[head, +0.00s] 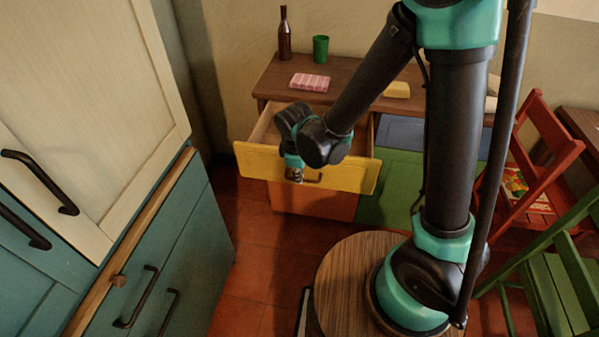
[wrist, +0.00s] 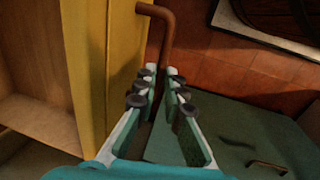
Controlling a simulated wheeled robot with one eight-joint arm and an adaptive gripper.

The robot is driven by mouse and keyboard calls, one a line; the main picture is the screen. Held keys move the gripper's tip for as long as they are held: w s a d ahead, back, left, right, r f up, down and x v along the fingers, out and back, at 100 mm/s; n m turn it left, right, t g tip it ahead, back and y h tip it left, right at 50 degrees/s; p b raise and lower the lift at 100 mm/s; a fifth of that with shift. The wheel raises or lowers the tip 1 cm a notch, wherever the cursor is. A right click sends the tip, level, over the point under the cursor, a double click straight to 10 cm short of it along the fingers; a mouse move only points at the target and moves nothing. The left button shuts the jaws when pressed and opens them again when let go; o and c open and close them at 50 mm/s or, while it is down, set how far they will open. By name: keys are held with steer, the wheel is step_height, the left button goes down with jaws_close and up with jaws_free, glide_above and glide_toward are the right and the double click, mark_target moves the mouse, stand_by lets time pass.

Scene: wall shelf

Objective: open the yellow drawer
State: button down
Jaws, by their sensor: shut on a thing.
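The yellow drawer (head: 345,176) is pulled well out of the brown wooden cabinet, and part of its inside shows behind the front. My gripper (head: 296,176) is at its front, shut on the dark handle (head: 314,179). In the wrist view the fingers (wrist: 163,75) close on the brown bar of the handle (wrist: 170,30). The yellow front (wrist: 112,50) stands just left of them, with the bare drawer inside further left. My arm hides part of the drawer in the head view.
An orange drawer (head: 315,203) is below and a green door (head: 392,190) at right. The cabinet top holds a bottle (head: 284,38), a green cup (head: 320,48) and a pink item (head: 309,82). Teal cabinets (head: 170,260) stand left, chairs (head: 540,165) right. Red floor between is clear.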

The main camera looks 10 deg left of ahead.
steer(key=c, duration=1.6)
jaws_free()
step_height(320, 180, up, 12)
steer(key=s, duration=0.2)
steer(key=shift+s, duration=0.15)
steer(key=shift+f, duration=0.1)
steer(key=w+d+f+m, duration=0.15)
steer(key=d+m, duration=0.25)
steer(key=d, duration=0.5)
steer(key=w+d+f+m, duration=0.15)
steer(key=d+m, duration=0.25)
steer(key=d, duration=0.4)
steer(key=s+d+f+m+t, duration=0.1)
steer(key=s+d+m, duration=0.1)
steer(key=d+m, duration=0.3)
steer(key=s+d+f+m+t, duration=0.1)
steer(key=d+m, duration=0.4)
steer(key=d, duration=0.4)
steer(key=shift+s+d+f, duration=0.2)
steer(key=shift+s+d, duration=0.15)
steer(key=shift+s, duration=0.05)
